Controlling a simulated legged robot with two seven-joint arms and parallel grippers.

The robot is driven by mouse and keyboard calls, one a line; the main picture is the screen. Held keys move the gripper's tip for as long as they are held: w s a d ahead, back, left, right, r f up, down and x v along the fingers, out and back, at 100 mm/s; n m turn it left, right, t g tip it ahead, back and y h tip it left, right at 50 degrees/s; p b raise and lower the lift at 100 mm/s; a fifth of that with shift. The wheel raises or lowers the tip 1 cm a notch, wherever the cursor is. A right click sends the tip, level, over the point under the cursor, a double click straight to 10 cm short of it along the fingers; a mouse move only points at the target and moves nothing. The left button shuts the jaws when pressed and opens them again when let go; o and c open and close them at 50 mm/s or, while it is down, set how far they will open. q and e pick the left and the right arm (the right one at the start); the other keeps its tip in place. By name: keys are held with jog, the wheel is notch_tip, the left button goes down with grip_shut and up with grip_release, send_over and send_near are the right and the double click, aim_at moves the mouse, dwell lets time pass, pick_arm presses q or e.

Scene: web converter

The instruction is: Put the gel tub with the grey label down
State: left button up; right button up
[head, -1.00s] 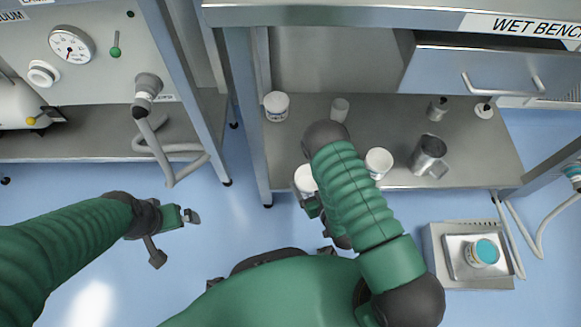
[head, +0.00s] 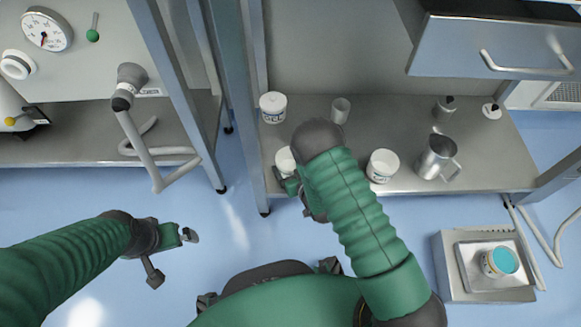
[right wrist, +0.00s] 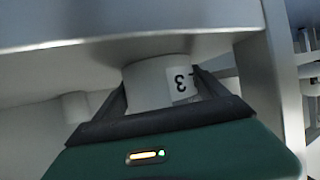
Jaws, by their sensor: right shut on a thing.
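My right gripper (head: 291,177) is shut on a white tub (head: 285,160) at the front left of the wet bench's lower shelf (head: 345,180). My forearm hides part of the tub in the head view. In the right wrist view the tub (right wrist: 148,86) sits between the two fingers (right wrist: 160,105), with a pale label and a dark mark like a 3 showing. I cannot tell the label's grey for sure, nor whether the tub touches the shelf. My left gripper (head: 187,236) is empty over the floor at left; its jaw opening is unclear.
On the shelf stand a white tub (head: 273,107) behind, a small cup (head: 340,110), another white tub (head: 383,165) to the right and a metal jug (head: 437,157). A drawer (head: 495,47) overhangs at right. A tub with teal contents (head: 500,262) sits on a floor scale (head: 455,265).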

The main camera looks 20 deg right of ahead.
jog(key=o, duration=1.4)
jog(key=shift+o, duration=0.2)
jog(key=shift+r, duration=0.15)
jog(key=p+v, duration=0.8)
jog(key=v, duration=0.4)
notch_tip(320, 180, up, 10)
jog(key=w+d+m+g+h, duration=0.1)
jog(key=w+g+h, duration=0.1)
jog(key=g, duration=0.3)
jog(key=s+r+g, duration=0.5)
jog(key=s+r, duration=0.5)
jog(key=s, duration=0.3)
jog(key=shift+s+d, duration=0.35)
jog(key=shift+d, duration=0.1)
notch_tip(320, 180, up, 45)
jog(key=p, duration=4.4)
jog(key=shift+p, duration=0.35)
